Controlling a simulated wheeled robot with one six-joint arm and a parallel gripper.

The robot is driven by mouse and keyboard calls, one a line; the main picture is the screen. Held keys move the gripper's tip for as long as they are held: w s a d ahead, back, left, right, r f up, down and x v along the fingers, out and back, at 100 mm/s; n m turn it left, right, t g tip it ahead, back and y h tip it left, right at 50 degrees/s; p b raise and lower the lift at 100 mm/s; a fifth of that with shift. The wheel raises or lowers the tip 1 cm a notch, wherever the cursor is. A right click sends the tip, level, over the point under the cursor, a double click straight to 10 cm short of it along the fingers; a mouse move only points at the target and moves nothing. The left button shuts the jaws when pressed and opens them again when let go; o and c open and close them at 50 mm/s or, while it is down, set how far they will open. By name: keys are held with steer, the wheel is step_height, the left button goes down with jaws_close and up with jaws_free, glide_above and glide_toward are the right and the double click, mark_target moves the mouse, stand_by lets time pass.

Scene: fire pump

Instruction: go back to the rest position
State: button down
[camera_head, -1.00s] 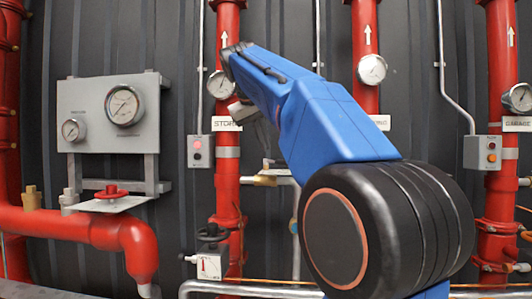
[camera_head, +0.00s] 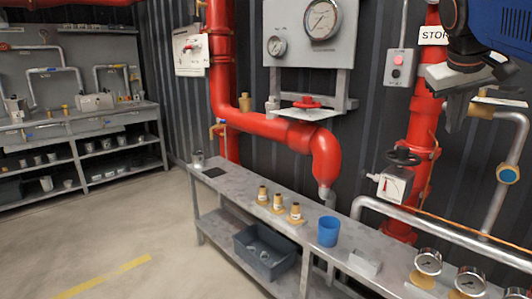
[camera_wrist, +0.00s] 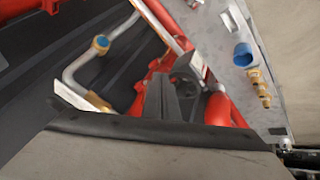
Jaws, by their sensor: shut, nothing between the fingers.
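My gripper (camera_head: 456,112) hangs at the upper right of the head view, below my blue arm. Its dark fingers point down, in front of the wall near the red pipe with the STOR label. In the wrist view my gripper (camera_wrist: 165,98) shows as dark fingers, close together. It is shut and holds nothing. No task object is in its grasp. Most of my arm is outside the head view.
A grey metal bench (camera_head: 225,184) stands below the wall. It carries several brass fittings (camera_head: 278,203), a blue cup (camera_head: 328,231) and gauges (camera_head: 428,262). A dark bin (camera_head: 265,254) sits on its lower shelf. Open floor (camera_head: 100,225) lies to the left.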

steer(key=s+a+f+y, duration=0.1)
steer(key=s+a+f, duration=0.4)
steer(key=f, duration=0.6)
steer(key=s+a+f+n+y, duration=0.1)
steer(key=s+a+f, duration=0.4)
steer(key=f, duration=0.7)
steer(key=s+a+f+y, duration=0.2)
steer(key=s+a+f, duration=0.3)
steer(key=f, duration=0.7)
steer(key=shift+s+n+y, duration=0.3)
steer(key=shift+s, duration=0.8)
